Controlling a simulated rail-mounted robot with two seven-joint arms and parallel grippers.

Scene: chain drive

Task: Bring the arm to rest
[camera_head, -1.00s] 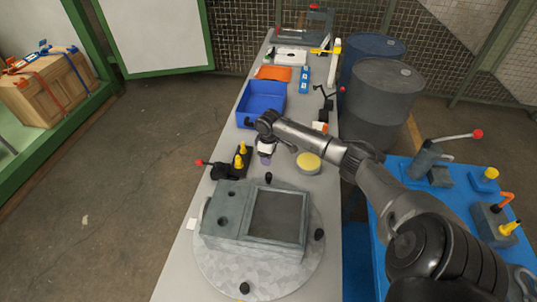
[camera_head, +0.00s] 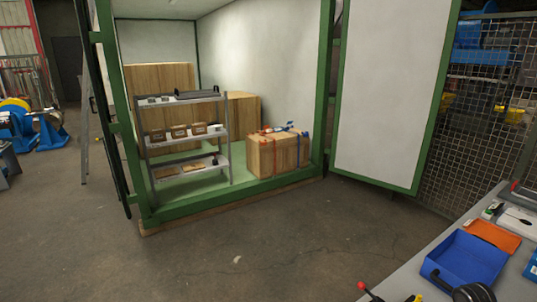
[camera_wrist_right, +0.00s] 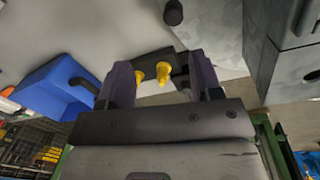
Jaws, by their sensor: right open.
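My right gripper (camera_wrist_right: 158,68) is open in the right wrist view, its two dark fingers spread apart. Two yellow knobs on a black fixture (camera_wrist_right: 158,62) show between and beyond the fingers. I see nothing held, and the fingers appear apart from the knobs, though the depth is hard to judge. In the head view only a dark rounded part, likely of my right arm, shows at the bottom right edge; the gripper itself is outside that view. My left gripper is in neither view now.
A blue bin (camera_head: 466,262) and an orange tray (camera_head: 492,236) lie on the grey bench (camera_head: 415,272). The blue bin also shows in the wrist view (camera_wrist_right: 45,90), with a grey machined block (camera_wrist_right: 290,65) at right. A green-framed container holds a shelf (camera_head: 185,135) and wooden crate (camera_head: 280,154). Open floor lies between.

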